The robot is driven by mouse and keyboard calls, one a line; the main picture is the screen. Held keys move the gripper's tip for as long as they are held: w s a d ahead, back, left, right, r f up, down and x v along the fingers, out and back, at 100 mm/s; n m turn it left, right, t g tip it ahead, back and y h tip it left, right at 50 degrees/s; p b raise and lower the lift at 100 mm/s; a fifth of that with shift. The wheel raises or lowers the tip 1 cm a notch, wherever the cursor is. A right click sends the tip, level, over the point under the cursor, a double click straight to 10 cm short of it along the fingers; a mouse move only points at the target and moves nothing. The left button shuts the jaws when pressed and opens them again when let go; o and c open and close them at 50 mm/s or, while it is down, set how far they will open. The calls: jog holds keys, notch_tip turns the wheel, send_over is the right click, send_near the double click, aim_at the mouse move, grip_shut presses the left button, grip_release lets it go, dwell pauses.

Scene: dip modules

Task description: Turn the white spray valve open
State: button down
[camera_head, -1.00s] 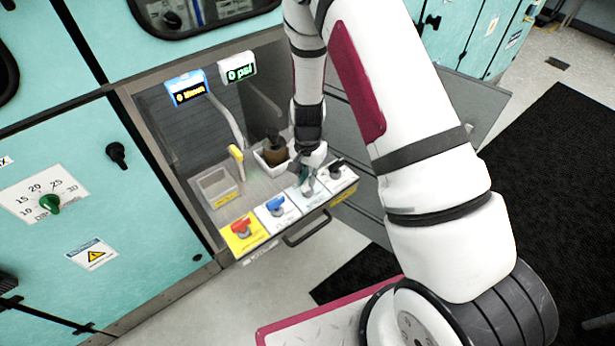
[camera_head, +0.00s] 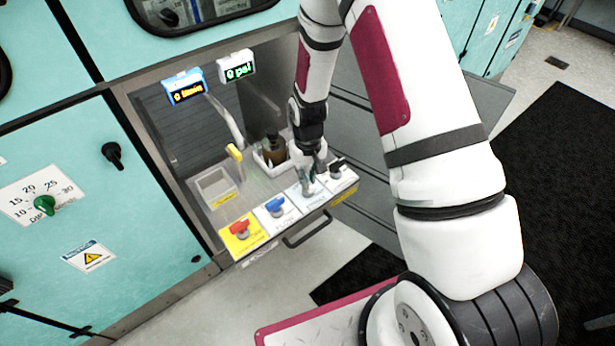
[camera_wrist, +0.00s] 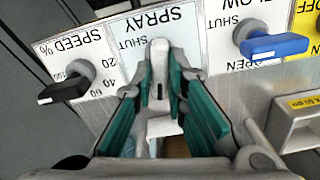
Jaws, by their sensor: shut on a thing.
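The label reads upside down there. The valve's lever points down the picture, between the two teal-padded fingers of my gripper (camera_wrist: 160,88). My gripper is shut on the lever. In the head view my gripper (camera_head: 309,186) is over the spray panel, third along the front row of valves, and hides most of the white valve. The lower part of the spray label is hidden behind my fingers.
The blue flow valve (camera_wrist: 273,45) is close on the right and the black speed knob (camera_wrist: 65,90) close on the left in the wrist view. The red valve (camera_head: 239,229) sits on a yellow panel. A drawer handle (camera_head: 308,229) is below. Behind are an empty grey bin (camera_head: 216,186) and a brown bottle (camera_head: 274,150).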

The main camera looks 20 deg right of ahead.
jog(key=shift+n, duration=1.3)
jog(key=c, duration=1.6)
grip_release()
notch_tip(320, 180, up, 12)
